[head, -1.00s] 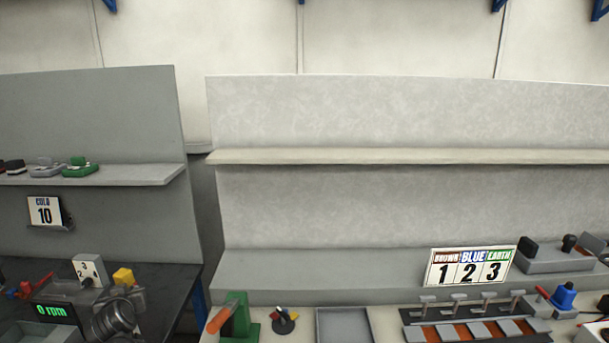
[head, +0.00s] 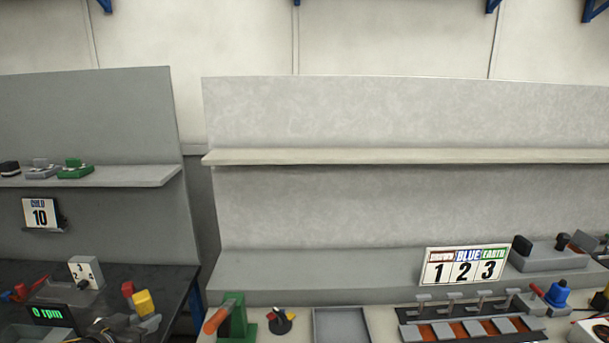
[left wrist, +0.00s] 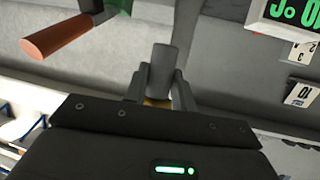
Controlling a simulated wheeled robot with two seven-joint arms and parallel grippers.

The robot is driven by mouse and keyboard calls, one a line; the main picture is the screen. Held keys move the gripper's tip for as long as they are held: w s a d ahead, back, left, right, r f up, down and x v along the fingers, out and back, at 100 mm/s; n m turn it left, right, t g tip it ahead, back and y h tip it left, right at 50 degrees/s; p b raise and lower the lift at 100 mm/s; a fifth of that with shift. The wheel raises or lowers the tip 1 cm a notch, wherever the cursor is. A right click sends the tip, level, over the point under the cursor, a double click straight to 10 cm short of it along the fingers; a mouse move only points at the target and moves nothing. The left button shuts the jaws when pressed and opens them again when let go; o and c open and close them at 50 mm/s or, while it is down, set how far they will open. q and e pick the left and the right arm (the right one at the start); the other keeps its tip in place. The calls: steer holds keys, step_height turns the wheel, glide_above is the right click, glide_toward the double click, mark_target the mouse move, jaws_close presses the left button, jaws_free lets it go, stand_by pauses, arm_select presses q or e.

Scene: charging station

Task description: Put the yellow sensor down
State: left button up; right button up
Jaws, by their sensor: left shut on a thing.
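The yellow sensor (head: 143,302) shows as a small yellow block at the lower left of the head view. My left gripper (head: 148,322) is shut on it, with grey fingers just below the yellow part. In the left wrist view, the fingers of my left gripper (left wrist: 160,88) flank a grey block, and only a sliver of yellow (left wrist: 157,102) shows between them. I cannot tell whether the sensor touches anything below it. My right gripper is not in view.
A green stand with an orange handle (head: 217,319) is right of the sensor, with a grey tray (head: 342,312) beyond. A 0 rpm display (head: 47,313) and a white numbered block (head: 86,272) stand left. The dark table (head: 140,272) is bare behind the sensor.

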arm_select(q)
steer(key=s+d+r+m+g+h, duration=0.2)
steer(key=s+d+m+g+h, duration=0.3)
steer(key=s+d+m+h, duration=0.3)
steer(key=s+d+m, duration=0.1)
steer(key=s+d, duration=0.2)
steer(key=d, duration=0.3)
steer(key=shift+r+g+h, duration=0.2)
steer(key=shift+g+h, duration=0.1)
steer(key=shift+g, duration=0.1)
steer(key=shift+s, duration=0.1)
step_height(320, 180, down, 10)
steer(key=b, duration=1)
step_height(320, 180, up, 10)
steer(key=p, duration=1)
steer(key=shift+w+d+r, duration=0.2)
steer(key=shift+f, duration=0.1)
